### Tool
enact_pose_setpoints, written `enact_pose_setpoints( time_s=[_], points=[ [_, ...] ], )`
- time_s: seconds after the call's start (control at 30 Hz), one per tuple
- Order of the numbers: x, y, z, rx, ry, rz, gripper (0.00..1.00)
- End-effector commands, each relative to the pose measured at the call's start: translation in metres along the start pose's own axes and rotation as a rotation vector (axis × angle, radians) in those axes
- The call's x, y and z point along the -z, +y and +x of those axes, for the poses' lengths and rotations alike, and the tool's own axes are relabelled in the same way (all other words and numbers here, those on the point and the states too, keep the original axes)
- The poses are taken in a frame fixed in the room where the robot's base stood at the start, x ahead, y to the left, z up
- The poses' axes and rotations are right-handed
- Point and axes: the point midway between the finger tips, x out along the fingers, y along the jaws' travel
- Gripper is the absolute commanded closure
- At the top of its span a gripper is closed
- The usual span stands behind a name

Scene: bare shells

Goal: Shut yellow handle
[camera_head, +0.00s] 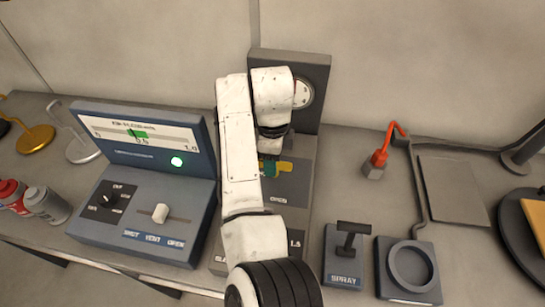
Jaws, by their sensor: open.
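The yellow handle (286,168) sits on the sloped face of a dark grey console (320,75) that has a round gauge on its upright back. Only a short yellow part shows, beside a small teal part; the rest is hidden behind my arm. My gripper (273,148) points down just above and behind the handle. Its jaws are open, though the fingers are mostly hidden. I cannot tell whether they touch the handle.
Left stands a blue-grey console (205,180) with a lit display, dial and slider. Right are a spray lever box (345,275), a ring-topped box (432,262), a red-topped tool (376,160) and a flat plate (465,190). Cans (47,204) stand far left.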

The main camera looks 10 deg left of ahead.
Motion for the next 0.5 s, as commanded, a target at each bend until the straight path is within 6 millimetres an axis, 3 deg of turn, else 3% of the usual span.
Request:
enact_pose_setpoints(
  time_s=[0.27,0.5],
  points=[
    [0.000,0.000,-0.006,0.000,0.000,-0.001,0.51],
    [-0.001,-0.001,-0.047,0.003,-0.002,0.000,0.51]
  ],
)
